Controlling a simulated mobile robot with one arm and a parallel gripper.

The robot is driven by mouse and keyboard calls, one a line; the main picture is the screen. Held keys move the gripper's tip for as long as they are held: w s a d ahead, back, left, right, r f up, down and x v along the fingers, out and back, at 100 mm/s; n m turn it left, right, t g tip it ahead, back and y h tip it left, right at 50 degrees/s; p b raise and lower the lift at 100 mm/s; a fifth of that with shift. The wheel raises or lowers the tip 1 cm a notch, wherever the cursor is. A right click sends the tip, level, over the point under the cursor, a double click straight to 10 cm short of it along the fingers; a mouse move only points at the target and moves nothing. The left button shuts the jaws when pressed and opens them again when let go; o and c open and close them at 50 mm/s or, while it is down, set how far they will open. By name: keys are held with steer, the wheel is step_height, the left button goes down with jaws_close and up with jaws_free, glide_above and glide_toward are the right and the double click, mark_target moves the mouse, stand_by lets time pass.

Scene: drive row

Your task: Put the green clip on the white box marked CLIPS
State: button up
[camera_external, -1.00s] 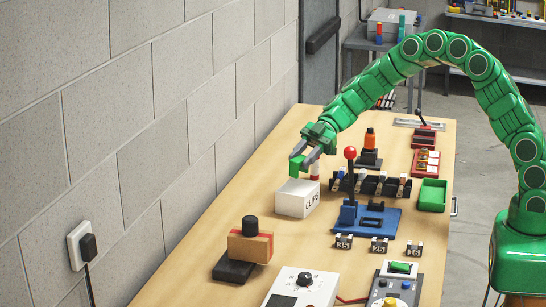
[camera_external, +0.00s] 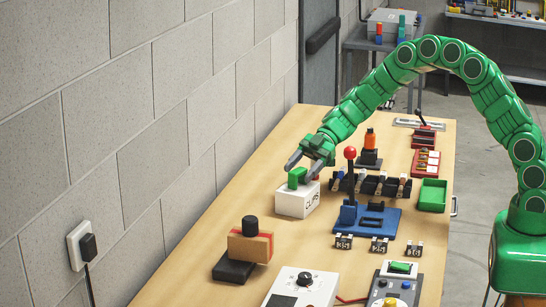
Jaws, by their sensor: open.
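The white box marked CLIPS (camera_external: 296,202) sits on the wooden bench near the wall, its lettered side facing right. The green clip (camera_external: 295,177) is on top of the box, towards its back left part. My gripper (camera_external: 299,172) is just above the box with its grey fingers spread apart, one on either side of the clip. The fingers look clear of the clip, though the small gaps are hard to judge.
To the right of the box stand a row of black holders (camera_external: 370,184) and a blue base with a red-knobbed lever (camera_external: 350,155). A green tray (camera_external: 432,195) lies at the right edge.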

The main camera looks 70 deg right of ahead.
steer(key=v, duration=1.2)
